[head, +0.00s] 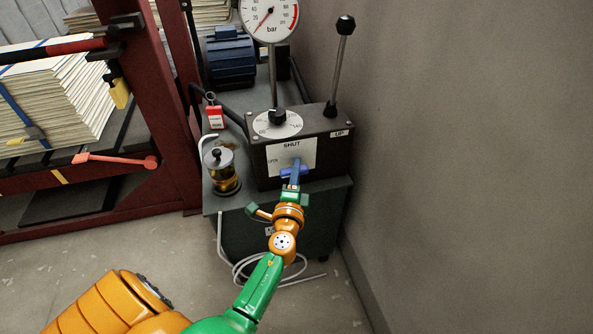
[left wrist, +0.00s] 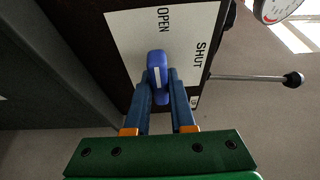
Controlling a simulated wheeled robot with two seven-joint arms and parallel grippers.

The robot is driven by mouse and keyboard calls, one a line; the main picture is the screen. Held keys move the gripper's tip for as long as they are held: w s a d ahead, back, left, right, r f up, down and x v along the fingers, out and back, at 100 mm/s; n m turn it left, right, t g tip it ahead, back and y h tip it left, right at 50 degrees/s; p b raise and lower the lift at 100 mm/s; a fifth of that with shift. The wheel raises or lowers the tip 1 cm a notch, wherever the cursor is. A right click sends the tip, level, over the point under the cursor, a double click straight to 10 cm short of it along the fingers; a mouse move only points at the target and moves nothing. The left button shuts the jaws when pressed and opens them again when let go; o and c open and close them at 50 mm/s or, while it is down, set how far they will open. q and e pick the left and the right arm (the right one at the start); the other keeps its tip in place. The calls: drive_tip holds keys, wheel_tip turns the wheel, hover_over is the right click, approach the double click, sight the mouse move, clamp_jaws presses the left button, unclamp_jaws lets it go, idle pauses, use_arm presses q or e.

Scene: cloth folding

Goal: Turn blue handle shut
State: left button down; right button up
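The blue handle (head: 294,171) is on the white dial plate (head: 279,157) on the front of a dark box. It lies level, with one end toward the OPEN mark and across from the SHUT mark above it. In the left wrist view, the handle (left wrist: 157,72) has a pale stripe along it. My left gripper (head: 294,180) is in front of the plate, and its two blue fingers (left wrist: 160,76) straddle the handle. The handle fills the gap between them, so they appear shut on it. The fingers hide part of the handle. My right gripper is not in view.
A black-knobbed lever (head: 341,65) and a pressure gauge (head: 269,18) rise from the box. A glass jar (head: 221,171) and a red tag (head: 215,117) are at its left. A rack with stacked sheets (head: 55,95) stands further left. The wall (head: 470,150) is close on the right.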

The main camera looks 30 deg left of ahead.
use_arm(q)
drive_tip(key=shift+r+m+p, duration=0.2)
drive_tip(key=shift+m+p, duration=0.3)
drive_tip(key=shift+p, duration=0.45)
drive_tip(key=m+g+p, duration=0.1)
drive_tip(key=m+p, duration=0.1)
drive_tip(key=p, duration=0.1)
drive_tip(key=m+g+p, duration=0.1)
drive_tip(key=m+p, duration=0.2)
drive_tip(key=p, duration=0.1)
drive_tip(key=shift+r+g, duration=0.1)
drive_tip(key=shift+g, duration=0.3)
drive_tip(key=shift+m+g+p, duration=0.4)
drive_tip(key=shift+m+p, duration=0.2)
drive_tip(key=shift+p, duration=0.25)
drive_tip(key=shift+m+g+p, duration=0.5)
drive_tip(key=shift+m+p, duration=0.4)
drive_tip(key=shift+m, duration=0.1)
drive_tip(key=shift+f+m+g+y+p, duration=0.3)
drive_tip(key=shift+m+g+p, duration=0.1)
drive_tip(key=shift+m, duration=0.2)
drive_tip(key=shift+m+g+y, duration=0.4)
drive_tip(key=shift+m+g, duration=0.1)
drive_tip(key=shift+m, duration=0.3)
drive_tip(key=shift+f+m+g+y, duration=0.1)
drive_tip(key=shift+m+g+y, duration=0.25)
drive_tip(key=shift+m, duration=0.35)
drive_tip(key=shift+s, duration=0.1)
